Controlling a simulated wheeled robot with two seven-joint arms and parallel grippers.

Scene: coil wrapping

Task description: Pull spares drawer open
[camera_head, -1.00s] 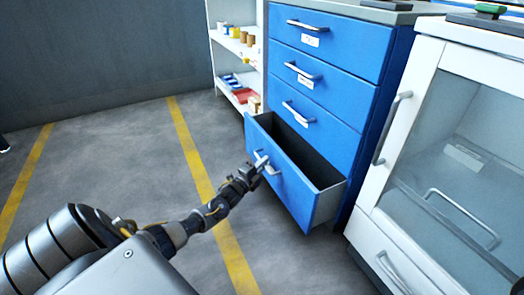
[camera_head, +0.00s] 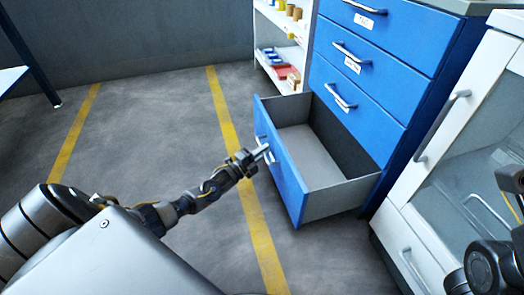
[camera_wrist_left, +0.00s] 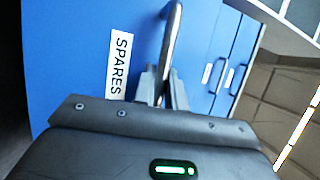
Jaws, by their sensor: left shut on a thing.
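The spares drawer (camera_head: 283,178) is the bottom drawer of the blue cabinet (camera_head: 388,75). It stands well out, and its grey inside looks empty. Its metal handle (camera_head: 268,151) is on the front panel. My left gripper (camera_head: 260,153) is shut on this handle. In the left wrist view the handle bar (camera_wrist_left: 172,45) passes between the left gripper's fingers (camera_wrist_left: 162,88), beside a white label reading SPARES (camera_wrist_left: 119,65). Part of my right arm shows at the lower right of the head view, but I cannot make out its jaws.
The three drawers above are shut. A white cabinet with a glass door (camera_head: 465,160) stands close on the right. A white shelf (camera_head: 280,50) with small goods stands behind. The floor in front of the drawer is clear, with yellow lines (camera_head: 240,175).

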